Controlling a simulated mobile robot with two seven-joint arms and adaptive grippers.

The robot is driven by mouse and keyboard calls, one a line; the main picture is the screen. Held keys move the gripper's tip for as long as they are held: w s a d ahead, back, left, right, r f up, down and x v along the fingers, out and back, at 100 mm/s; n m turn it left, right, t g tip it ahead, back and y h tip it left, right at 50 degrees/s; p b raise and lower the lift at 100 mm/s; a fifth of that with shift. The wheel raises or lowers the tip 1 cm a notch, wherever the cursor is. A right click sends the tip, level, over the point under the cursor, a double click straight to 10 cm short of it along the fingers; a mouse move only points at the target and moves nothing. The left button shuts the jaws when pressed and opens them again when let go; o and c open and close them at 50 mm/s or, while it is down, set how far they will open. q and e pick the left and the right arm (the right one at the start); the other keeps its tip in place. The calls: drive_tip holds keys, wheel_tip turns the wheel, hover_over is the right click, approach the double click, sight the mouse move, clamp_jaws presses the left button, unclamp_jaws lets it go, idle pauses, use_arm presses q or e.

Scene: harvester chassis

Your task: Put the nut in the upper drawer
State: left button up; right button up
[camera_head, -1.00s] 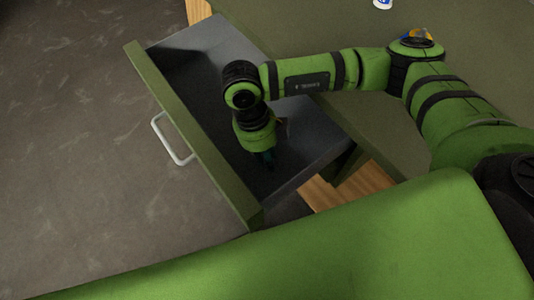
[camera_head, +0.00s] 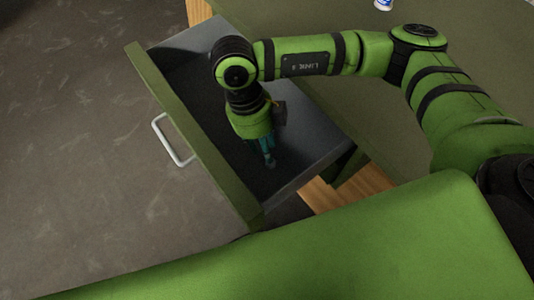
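The upper drawer (camera_head: 318,157) is pulled out, with a green front panel (camera_head: 193,135) and a pale handle (camera_head: 172,140). My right arm reaches over the drawer from the right. My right gripper (camera_head: 269,158) points down inside the drawer's outline, above or near its dark floor. Its teal fingers are small and partly covered by the wrist, so I cannot tell whether they are open or shut. No nut can be made out in the drawer or at the fingers. My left gripper is out of view.
A green tabletop (camera_head: 300,25) extends behind the drawer, with a small white and blue item (camera_head: 384,4) at the top edge. Wooden parts (camera_head: 345,190) show below the table. Bare grey floor (camera_head: 80,150) lies left.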

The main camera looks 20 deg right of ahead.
drive_tip(key=v, duration=0.7)
drive_tip(key=shift+r+b, duration=0.2)
drive_tip(key=shift+b, duration=0.15)
